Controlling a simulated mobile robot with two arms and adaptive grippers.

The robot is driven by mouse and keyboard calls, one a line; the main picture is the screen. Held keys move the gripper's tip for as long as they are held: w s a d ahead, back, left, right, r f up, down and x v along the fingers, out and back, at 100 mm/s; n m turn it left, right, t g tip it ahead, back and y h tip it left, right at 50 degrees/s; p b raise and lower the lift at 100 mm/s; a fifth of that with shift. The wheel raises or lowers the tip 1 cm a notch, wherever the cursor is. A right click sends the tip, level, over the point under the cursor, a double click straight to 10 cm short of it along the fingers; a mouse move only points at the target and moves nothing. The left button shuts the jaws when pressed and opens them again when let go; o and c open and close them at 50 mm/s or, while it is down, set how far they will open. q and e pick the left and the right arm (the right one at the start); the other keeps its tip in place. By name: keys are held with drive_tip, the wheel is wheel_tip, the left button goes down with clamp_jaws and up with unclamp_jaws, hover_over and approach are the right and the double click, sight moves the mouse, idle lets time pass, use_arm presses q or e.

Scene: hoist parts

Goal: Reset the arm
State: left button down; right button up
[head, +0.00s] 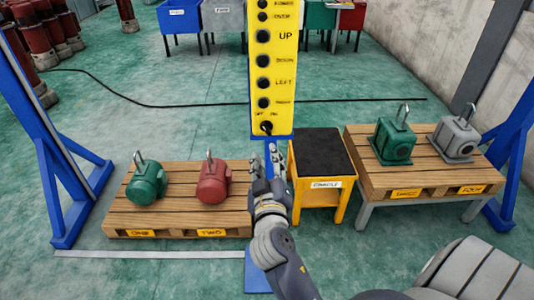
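My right arm reaches up from the bottom right, and its gripper (268,168) is in the middle of the head view. The two fingers are apart with nothing seen between them. The gripper is just below the yellow hoist control panel (284,62), near the round knob at its lower end. The panel has a column of black buttons with labels that include UP and LEFT. I cannot tell whether a fingertip touches the panel. My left gripper is not in view.
A pallet (122,212) on the left holds a green motor (147,184) and a red motor (213,184). A raised pallet (382,178) on the right holds a green unit (393,142) and a grey unit (455,138). A yellow, black-topped stand (321,155) is beside my gripper. Blue posts (62,165) flank the area.

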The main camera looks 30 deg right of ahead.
idle(0.5)
drive_tip(key=w+a+f+n+g+y, duration=0.1)
drive_tip(key=a+f+n+y, duration=0.15)
drive_tip(key=f, duration=0.75)
drive_tip(key=w+a+f+n+g+y, duration=0.1)
drive_tip(key=a+f+y, duration=0.25)
drive_tip(key=f, duration=0.65)
drive_tip(key=s+a+f+g+y, duration=0.1)
drive_tip(key=s+a+f+g, duration=0.15)
drive_tip(key=f, duration=0.65)
drive_tip(key=s+a+f+g+y, duration=0.15)
drive_tip(key=s+f, duration=0.25)
drive_tip(key=f, duration=0.5)
drive_tip(key=s+a+f+g, duration=0.2)
drive_tip(key=s+f, duration=0.6)
drive_tip(key=f, duration=0.2)
drive_tip(key=s+d+f+g, duration=0.1)
drive_tip(key=s+f, duration=0.4)
drive_tip(key=s, duration=0.5)
drive_tip(key=s+d+f+g, duration=0.2)
drive_tip(key=s+f, duration=0.3)
drive_tip(key=s, duration=0.5)
drive_tip(key=s+d+f+g+y, duration=0.1)
drive_tip(key=s+f+g, duration=0.2)
drive_tip(key=s, duration=0.7)
wheel_tip(320, 180, down, 3)
drive_tip(key=shift+d+r+m, duration=0.15)
drive_tip(key=shift+m, duration=0.3)
drive_tip(key=shift+s, duration=0.1)
